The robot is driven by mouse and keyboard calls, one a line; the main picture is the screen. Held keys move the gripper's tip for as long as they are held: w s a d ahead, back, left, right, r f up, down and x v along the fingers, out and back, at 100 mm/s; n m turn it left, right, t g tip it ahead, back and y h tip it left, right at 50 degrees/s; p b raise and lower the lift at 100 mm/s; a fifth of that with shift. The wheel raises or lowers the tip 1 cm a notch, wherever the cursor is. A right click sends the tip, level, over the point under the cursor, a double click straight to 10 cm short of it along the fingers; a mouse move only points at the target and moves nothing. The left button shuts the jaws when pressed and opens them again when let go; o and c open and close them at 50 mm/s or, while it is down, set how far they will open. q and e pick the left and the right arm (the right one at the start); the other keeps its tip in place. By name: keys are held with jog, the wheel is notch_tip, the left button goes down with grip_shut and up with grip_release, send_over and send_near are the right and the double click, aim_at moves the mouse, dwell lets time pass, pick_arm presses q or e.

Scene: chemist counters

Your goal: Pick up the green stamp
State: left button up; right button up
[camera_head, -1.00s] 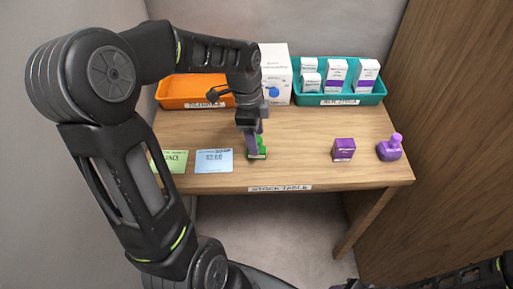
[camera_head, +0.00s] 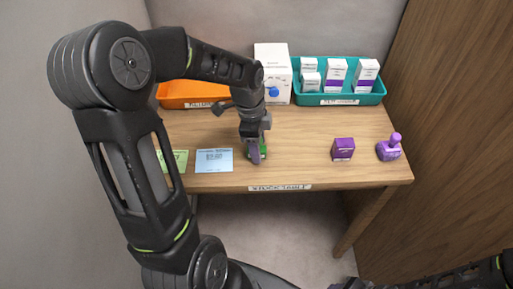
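The green stamp (camera_head: 264,151) stands on the wooden table near its front edge, partly hidden behind my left gripper. My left gripper (camera_head: 255,152) points down at the stamp, with its fingers at the stamp's height. A finger covers the stamp's left part in the picture. I cannot tell whether the fingers are open or closed on it. My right arm shows only at the bottom right corner, and its gripper is not in view.
A blue card (camera_head: 214,160) and a green card (camera_head: 176,161) lie left of the stamp. A purple box (camera_head: 343,149) and a purple stamp (camera_head: 389,150) stand to the right. An orange tray (camera_head: 185,96), a white box (camera_head: 271,62) and a teal tray (camera_head: 338,99) with several boxes are behind.

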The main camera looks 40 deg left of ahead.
pick_arm(q)
grip_shut()
dwell(0.3)
jog(key=shift+r, duration=0.1)
notch_tip(320, 180, up, 10)
jog(key=shift+f, duration=0.1)
dwell(0.6)
